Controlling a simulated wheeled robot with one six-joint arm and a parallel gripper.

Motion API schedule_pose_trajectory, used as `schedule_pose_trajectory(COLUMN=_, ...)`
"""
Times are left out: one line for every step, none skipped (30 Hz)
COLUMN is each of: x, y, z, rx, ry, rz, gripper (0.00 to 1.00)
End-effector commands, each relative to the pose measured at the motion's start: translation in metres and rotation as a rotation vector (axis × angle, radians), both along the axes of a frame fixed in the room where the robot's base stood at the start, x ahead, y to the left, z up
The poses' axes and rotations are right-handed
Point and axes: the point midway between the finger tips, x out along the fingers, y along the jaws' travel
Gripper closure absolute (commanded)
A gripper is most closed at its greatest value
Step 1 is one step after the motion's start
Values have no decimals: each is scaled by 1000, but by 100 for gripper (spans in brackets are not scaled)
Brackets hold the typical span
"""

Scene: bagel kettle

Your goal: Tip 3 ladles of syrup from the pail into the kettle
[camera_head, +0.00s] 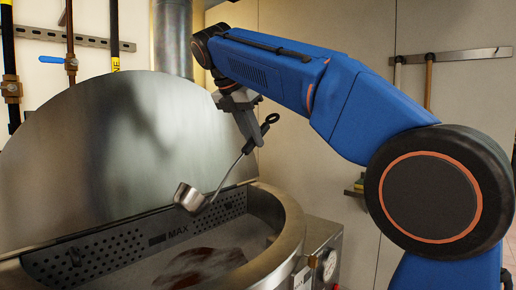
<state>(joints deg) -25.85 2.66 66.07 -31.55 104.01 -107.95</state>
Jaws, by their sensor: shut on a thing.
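My gripper (246,128) is shut on the handle of a metal ladle (222,183), near the handle's dark looped top end. The ladle's cup (188,197) hangs over the kettle (285,215), above the liquid, and looks tilted. I cannot see into the cup. The kettle is a large round steel vessel with its lid (90,150) raised at the back. A perforated plate marked MAX (130,248) stands inside it. The liquid (165,270) is pale with a dark brown patch (200,262). The syrup pail is not in view.
Pipes with valves (70,62) run down the wall at the left. A control box with a gauge (328,262) sits at the kettle's right side. Long-handled tools (428,80) hang from a rail at the upper right.

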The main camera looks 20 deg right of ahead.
Motion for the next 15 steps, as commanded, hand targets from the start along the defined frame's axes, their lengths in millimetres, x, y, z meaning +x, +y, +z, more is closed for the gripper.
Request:
schedule_pose_trajectory(x=-3, y=5, z=6, rx=-23, ry=-15, rz=4, gripper=100)
schedule_pose_trajectory(x=-4, y=7, z=9, rx=-36, ry=-24, rz=4, gripper=100)
schedule_pose_trajectory(x=-6, y=10, z=14, rx=-53, ry=-36, rz=4, gripper=100)
schedule_pose_trajectory(x=-7, y=12, z=18, rx=-67, ry=-45, rz=3, gripper=100)
schedule_pose_trajectory(x=-9, y=14, z=22, rx=-80, ry=-55, rz=4, gripper=100)
schedule_pose_trajectory(x=-10, y=17, z=26, rx=-100, ry=-67, rz=4, gripper=100)
schedule_pose_trajectory(x=-12, y=19, z=30, rx=-115, ry=-77, rz=4, gripper=100)
schedule_pose_trajectory(x=-13, y=21, z=33, rx=-128, ry=-87, rz=6, gripper=100)
schedule_pose_trajectory(x=-15, y=24, z=38, rx=-146, ry=-99, rz=5, gripper=100)
schedule_pose_trajectory(x=-16, y=26, z=42, rx=-161, ry=-110, rz=5, gripper=100)
schedule_pose_trajectory(x=-18, y=28, z=45, rx=-174, ry=-119, rz=3, gripper=100)
schedule_pose_trajectory(x=-20, y=31, z=50, rx=-196, ry=-132, rz=4, gripper=100)
schedule_pose_trajectory(x=-21, y=33, z=54, rx=-211, ry=-142, rz=4, gripper=100)
schedule_pose_trajectory(x=-22, y=35, z=58, rx=-226, ry=-152, rz=4, gripper=100)
schedule_pose_trajectory(x=-24, y=38, z=63, rx=-246, ry=-167, rz=5, gripper=100)
